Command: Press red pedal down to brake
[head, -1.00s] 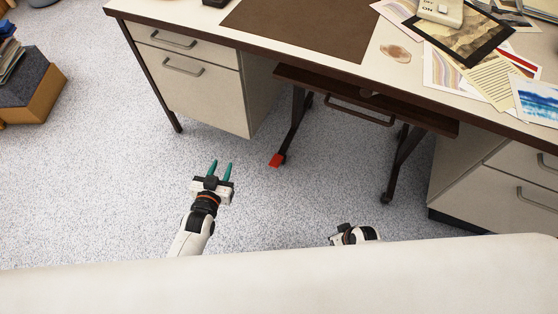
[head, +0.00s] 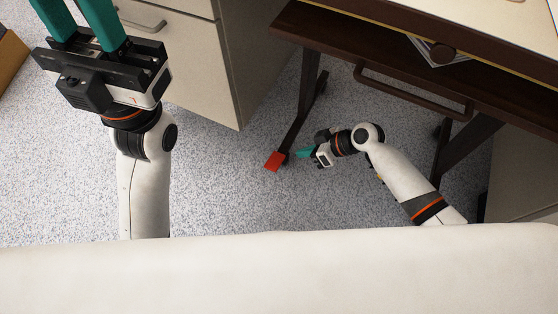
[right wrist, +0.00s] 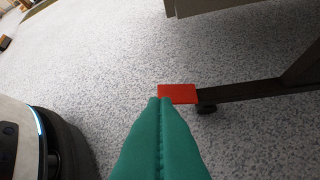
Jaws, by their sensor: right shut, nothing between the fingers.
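The red pedal (head: 275,161) is a small flat plate at the floor end of the desk's dark left leg. It also shows in the right wrist view (right wrist: 178,94), just beyond my fingertips. My right gripper (head: 301,153) is shut and empty, low near the floor, pointing left just to the right of the pedal. In the right wrist view its teal fingers (right wrist: 160,102) lie together and overlap the pedal's left edge; I cannot tell whether they touch it. My left gripper (head: 82,12) is open, raised high at the upper left, its teal fingers apart and cut off by the frame edge.
The dark leg and caster (right wrist: 207,108) join the pedal. A beige drawer cabinet (head: 250,60) stands left of the leg. Speckled floor (head: 225,180) is clear left of the pedal.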

